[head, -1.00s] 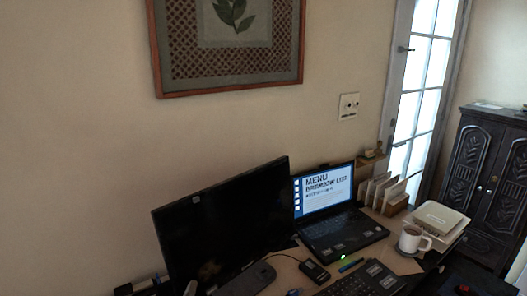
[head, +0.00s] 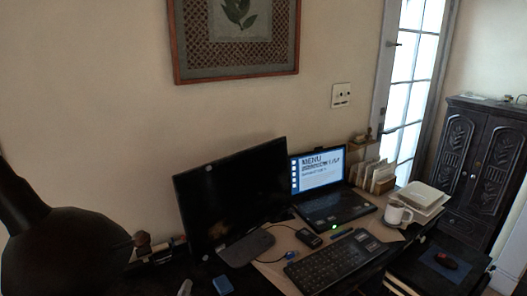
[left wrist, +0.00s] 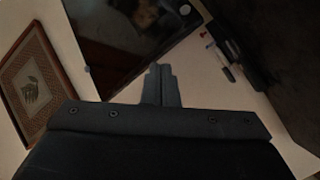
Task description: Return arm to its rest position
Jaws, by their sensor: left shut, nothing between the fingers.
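My left gripper (left wrist: 162,88) shows in the left wrist view with its two fingers together and nothing between them. Nothing touches the fingertips there. In the head view a large dark rounded part of my left arm comes in from the left edge, low in the picture, left of the black monitor (head: 232,190). I cannot make out the fingertips there. My right gripper is in neither current view.
A desk holds a laptop (head: 322,172), a keyboard (head: 325,264), a white mug (head: 397,213) and books (head: 424,198). A dark carved cabinet (head: 480,165) stands at the right. A framed picture (head: 236,58) hangs on the wall, with bare wall left of it.

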